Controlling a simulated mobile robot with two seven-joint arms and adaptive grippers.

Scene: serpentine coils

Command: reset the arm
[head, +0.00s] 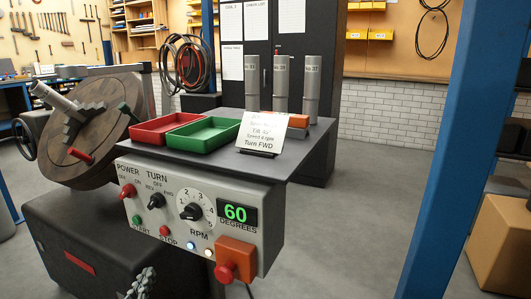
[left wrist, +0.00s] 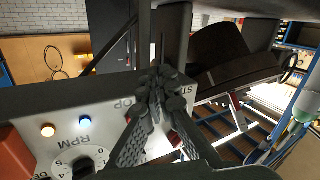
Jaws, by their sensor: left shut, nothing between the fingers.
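My left gripper (head: 143,281) shows small and dark at the bottom of the head view, in front of the lower left of the grey control box (head: 262,205). In the left wrist view the gripper (left wrist: 160,82) is shut and empty, with the panel face behind it. I cannot tell whether it touches the panel. The panel has a red power switch (head: 127,191), a turn switch (head: 156,201), an RPM dial (head: 191,211), green start (head: 137,220) and red stop (head: 164,231) buttons. Its green display (head: 236,213) reads 60 degrees. My right gripper is not in view.
A red tray (head: 166,131) and a green tray (head: 206,132) sit on the dark tabletop (head: 292,160), with a sign (head: 262,132) and several grey cylinders behind. A round tilted turntable (head: 90,125) stands left. A blue post (head: 445,150) rises right. Floor between is clear.

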